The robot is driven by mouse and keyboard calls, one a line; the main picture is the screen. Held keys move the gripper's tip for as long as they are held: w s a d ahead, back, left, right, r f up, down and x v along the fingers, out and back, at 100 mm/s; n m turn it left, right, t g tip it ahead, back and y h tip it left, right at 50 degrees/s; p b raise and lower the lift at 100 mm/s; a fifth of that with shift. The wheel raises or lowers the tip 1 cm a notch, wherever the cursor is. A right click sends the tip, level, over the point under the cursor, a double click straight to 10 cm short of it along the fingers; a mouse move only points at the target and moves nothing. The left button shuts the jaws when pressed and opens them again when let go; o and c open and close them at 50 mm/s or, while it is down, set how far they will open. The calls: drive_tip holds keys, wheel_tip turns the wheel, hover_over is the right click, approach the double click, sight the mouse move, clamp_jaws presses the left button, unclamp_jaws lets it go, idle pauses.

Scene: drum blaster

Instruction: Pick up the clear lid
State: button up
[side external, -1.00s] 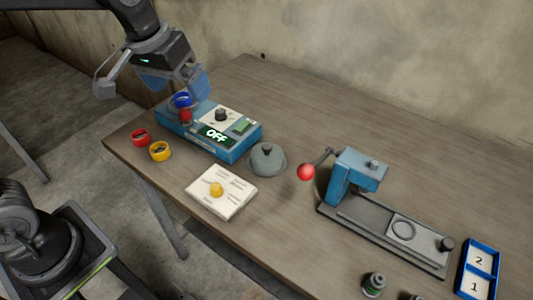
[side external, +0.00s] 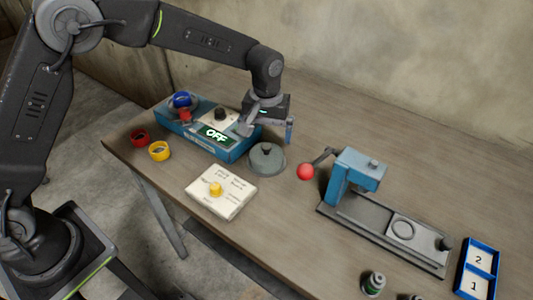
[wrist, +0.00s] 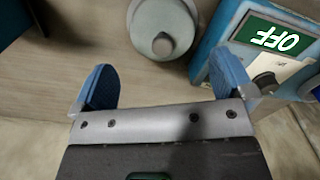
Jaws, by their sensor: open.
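The lid (side external: 267,158) is a round, greyish, see-through-looking dome with a knob on top. It sits on the table in front of the blue machine's right end. It also shows in the wrist view (wrist: 163,25), at the top centre, knob facing the camera. My gripper (side external: 267,130) is open and empty, above and just behind the lid in the side view. In the wrist view its two blue fingers (wrist: 163,80) are spread wide, with the lid beyond the gap between them and not touched.
The blue machine (side external: 232,153) with its OFF display stands close on the left, a blue ring (side external: 181,99) at its far end. Red (side external: 139,137) and yellow (side external: 159,151) rings, a card with a yellow knob (side external: 220,193) and a red-handled press (side external: 358,170) stand around.

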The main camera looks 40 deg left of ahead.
sight(266, 150)
wheel_tip(266, 150, down, 9)
drive_tip(key=shift+w+a, duration=0.15)
idle(0.4)
drive_tip(key=c, duration=0.6)
